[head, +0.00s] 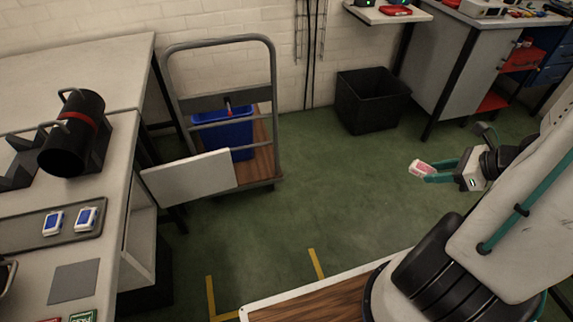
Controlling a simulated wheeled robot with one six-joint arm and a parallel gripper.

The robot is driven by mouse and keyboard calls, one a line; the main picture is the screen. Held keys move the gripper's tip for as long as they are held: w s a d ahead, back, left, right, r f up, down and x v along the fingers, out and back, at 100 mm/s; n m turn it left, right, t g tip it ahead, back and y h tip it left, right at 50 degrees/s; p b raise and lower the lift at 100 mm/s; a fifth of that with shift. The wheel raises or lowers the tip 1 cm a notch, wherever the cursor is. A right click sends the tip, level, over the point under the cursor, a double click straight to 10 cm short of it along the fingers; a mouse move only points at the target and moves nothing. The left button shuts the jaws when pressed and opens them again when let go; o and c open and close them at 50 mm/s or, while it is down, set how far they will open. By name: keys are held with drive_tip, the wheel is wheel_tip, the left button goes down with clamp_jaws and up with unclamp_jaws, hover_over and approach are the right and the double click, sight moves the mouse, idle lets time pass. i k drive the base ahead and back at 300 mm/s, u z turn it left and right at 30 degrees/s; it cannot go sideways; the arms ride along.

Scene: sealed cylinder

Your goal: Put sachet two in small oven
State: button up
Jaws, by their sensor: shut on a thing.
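My gripper (434,173) is at the right, above the green floor, with its teal fingers shut on a small white and pink packet (420,167), which looks like a sachet. No number can be read on it. Two white and blue packets (53,223) (86,218) lie on a grey tray (22,229) on the left bench; their labels are too small to read. I cannot make out a small oven. A dark edge of something at the far left is cut off by the frame.
A black cylinder (66,150) with a red band rests in a cradle on the left bench (100,60). A trolley (262,140) carries a blue crate (228,138). A black bin (370,98) stands by the wall. The middle floor is clear.

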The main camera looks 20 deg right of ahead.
sight(138, 241)
drive_tip(key=i, duration=1.05)
drive_tip(key=u, duration=2.8)
